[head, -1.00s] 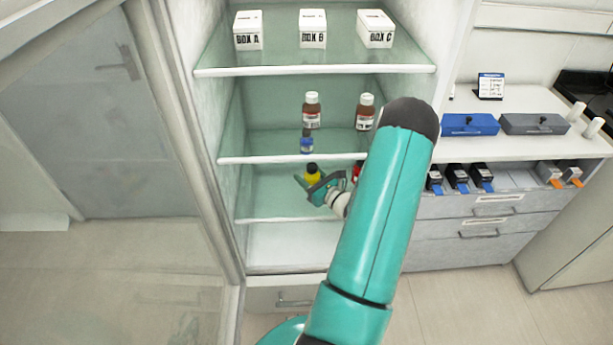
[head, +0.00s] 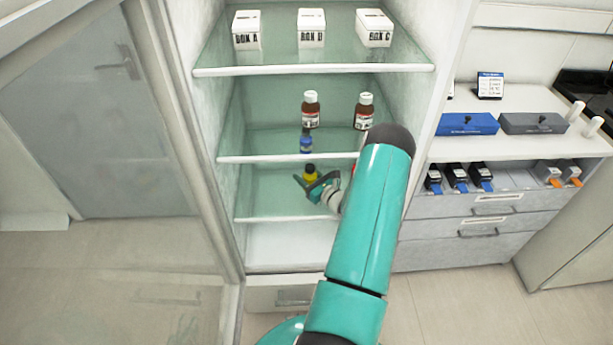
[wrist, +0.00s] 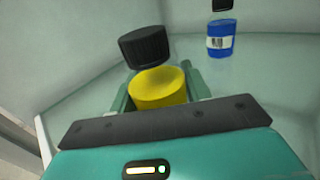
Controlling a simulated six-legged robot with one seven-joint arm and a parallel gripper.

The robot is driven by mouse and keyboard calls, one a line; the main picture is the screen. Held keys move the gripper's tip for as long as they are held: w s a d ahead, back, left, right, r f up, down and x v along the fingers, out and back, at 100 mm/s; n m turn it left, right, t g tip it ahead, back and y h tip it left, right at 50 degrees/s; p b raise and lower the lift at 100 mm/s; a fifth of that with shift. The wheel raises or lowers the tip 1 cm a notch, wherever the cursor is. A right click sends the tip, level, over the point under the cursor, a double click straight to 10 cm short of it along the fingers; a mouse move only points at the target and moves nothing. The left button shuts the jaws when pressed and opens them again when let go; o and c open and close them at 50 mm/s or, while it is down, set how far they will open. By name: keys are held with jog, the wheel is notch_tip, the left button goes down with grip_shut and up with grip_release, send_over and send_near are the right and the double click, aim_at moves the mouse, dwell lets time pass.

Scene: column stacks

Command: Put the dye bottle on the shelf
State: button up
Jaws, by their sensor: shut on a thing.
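The dye bottle appears to be the yellow bottle with a black cap. My gripper (head: 322,188) is shut on this yellow bottle (head: 310,179), which also shows between the fingers in the wrist view (wrist: 160,88). In the wrist view the bottle leans a little. In the head view it appears just below the front edge of the middle shelf (head: 260,160); whether it touches any surface I cannot tell. A blue bottle (head: 306,144) with a dark cap stands on the middle shelf, and a blue bottle (wrist: 221,40) shows beyond my gripper in the wrist view.
Two brown bottles (head: 311,112) (head: 364,112) stand farther back on the middle shelf. Three white boxes (head: 311,30) stand on the top shelf. A red thing (head: 354,168) is mostly hidden by my arm. The open cabinet door is at the left; a counter with drawers is right.

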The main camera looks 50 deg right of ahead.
jog(key=o, duration=1.1)
jog(key=shift+f, duration=0.1)
jog(key=shift+s, duration=0.3)
jog(key=s, duration=0.3)
jog(key=s+a, duration=0.1)
jog(key=s, duration=0.3)
jog(key=s+a, duration=0.1)
jog(key=s, duration=0.3)
jog(key=shift+s+a, duration=0.1)
